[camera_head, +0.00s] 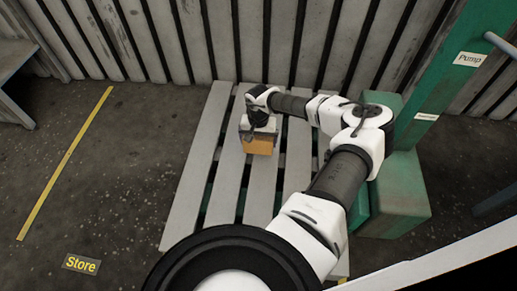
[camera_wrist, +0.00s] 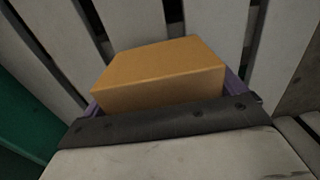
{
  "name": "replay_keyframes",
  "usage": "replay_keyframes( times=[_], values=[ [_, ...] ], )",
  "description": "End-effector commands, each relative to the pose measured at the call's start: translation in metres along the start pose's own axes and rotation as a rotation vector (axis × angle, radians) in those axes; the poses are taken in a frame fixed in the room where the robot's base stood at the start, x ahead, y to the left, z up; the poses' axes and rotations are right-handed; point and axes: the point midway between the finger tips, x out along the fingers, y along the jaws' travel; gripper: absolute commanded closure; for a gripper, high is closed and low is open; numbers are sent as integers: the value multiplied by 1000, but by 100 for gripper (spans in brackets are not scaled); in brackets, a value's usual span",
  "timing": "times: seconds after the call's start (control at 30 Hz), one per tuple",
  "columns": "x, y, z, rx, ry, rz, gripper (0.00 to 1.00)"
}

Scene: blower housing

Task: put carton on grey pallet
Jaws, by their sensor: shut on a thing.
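The carton (camera_head: 258,146) is a small orange-brown box. My gripper (camera_head: 259,137) is shut on it, over the grey slatted pallet (camera_head: 187,198). In the wrist view the carton (camera_wrist: 160,75) sits between the purple-edged fingers of my gripper (camera_wrist: 165,92), with pallet slats (camera_wrist: 215,30) behind it. I cannot tell whether the carton touches the slats or hangs just above them. My arm hides part of the pallet's right side.
A green pump stand (camera_head: 402,190) is close on the pallet's right. A slatted wall (camera_head: 150,40) runs behind. A yellow floor line (camera_head: 65,163) and a "Store" label (camera_head: 81,264) lie to the left, where the floor is clear.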

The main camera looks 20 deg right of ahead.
Motion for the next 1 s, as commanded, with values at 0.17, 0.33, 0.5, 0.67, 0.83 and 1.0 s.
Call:
replay_keyframes(
  times=[0.17, 0.33, 0.5, 0.67, 0.83, 1.0],
  values=[
    [16, 0, 0, 0, 0, -1, 33],
    [42, -1, 0, 1, -1, -2, 33],
    [44, 0, -1, 0, 2, 0, 33],
    [45, 0, 0, 0, 1, 0, 33],
    [47, 0, 0, 0, 0, 0, 0],
    [47, 0, 0, 0, 0, 0, 0]
  ],
)
